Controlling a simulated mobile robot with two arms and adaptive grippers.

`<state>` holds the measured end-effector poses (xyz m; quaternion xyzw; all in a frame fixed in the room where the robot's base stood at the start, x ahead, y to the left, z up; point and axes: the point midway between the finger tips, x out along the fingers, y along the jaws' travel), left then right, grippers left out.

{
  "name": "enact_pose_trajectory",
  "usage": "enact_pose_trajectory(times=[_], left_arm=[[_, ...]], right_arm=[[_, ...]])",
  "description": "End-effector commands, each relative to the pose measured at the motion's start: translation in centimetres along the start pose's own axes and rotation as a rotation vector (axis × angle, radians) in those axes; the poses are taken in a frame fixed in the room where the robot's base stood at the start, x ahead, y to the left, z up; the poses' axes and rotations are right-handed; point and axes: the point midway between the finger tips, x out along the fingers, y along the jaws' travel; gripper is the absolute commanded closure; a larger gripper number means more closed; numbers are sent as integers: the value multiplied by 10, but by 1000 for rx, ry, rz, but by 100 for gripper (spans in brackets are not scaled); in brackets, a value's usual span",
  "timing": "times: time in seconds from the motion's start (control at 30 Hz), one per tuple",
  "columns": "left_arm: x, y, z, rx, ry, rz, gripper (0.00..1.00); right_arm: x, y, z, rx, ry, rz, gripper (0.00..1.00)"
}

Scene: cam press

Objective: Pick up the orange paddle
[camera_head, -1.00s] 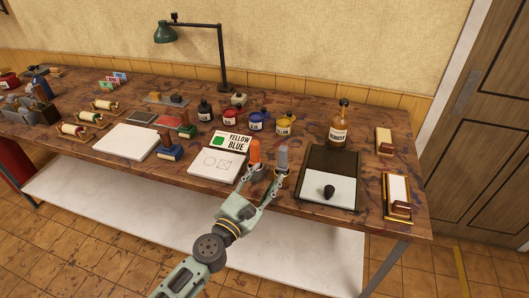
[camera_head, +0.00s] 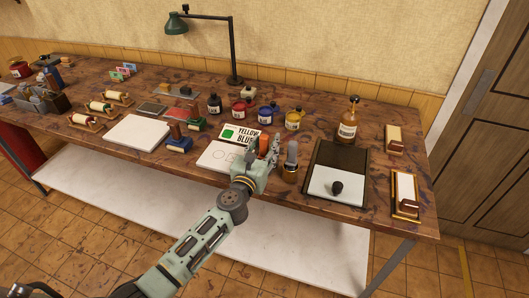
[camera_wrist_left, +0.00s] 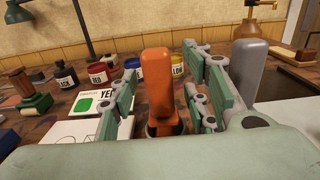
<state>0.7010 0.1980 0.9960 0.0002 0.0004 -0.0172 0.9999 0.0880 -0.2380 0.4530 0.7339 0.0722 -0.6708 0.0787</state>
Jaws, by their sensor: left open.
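The orange paddle (camera_head: 264,145) stands upright on the bench, partly hidden by my left gripper in the head view. In the left wrist view the orange paddle (camera_wrist_left: 158,85) rises between the two green fingers, its foot in a dark round holder. My left gripper (camera_head: 264,152) is open, with one finger on each side of the paddle; it also fills the lower left wrist view (camera_wrist_left: 160,100). I cannot tell whether the fingers touch it. A grey paddle (camera_head: 291,154) stands just to the right, outside the right finger. My right gripper is not in view.
A card reading YELLOW BLUE (camera_head: 238,134) and a white sheet (camera_head: 214,156) lie left of the gripper. Ink bottles (camera_head: 267,114) stand behind. A dark board with a white sheet (camera_head: 338,170) lies to the right, with an amber bottle (camera_head: 347,130) behind it.

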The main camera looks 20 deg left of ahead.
Motion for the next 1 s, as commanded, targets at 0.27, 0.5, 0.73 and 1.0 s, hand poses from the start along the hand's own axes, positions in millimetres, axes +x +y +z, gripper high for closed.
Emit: enact_pose_trajectory(times=[0.27,0.5,0.73,1.0], left_arm=[[1,0,0,0,1,0,62],[1,0,0,0,1,0,82],[0,0,0,0,1,0,100],[1,0,2,0,-1,0,100]], right_arm=[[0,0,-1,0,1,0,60],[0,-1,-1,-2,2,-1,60],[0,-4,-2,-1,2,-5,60],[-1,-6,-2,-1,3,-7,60]])
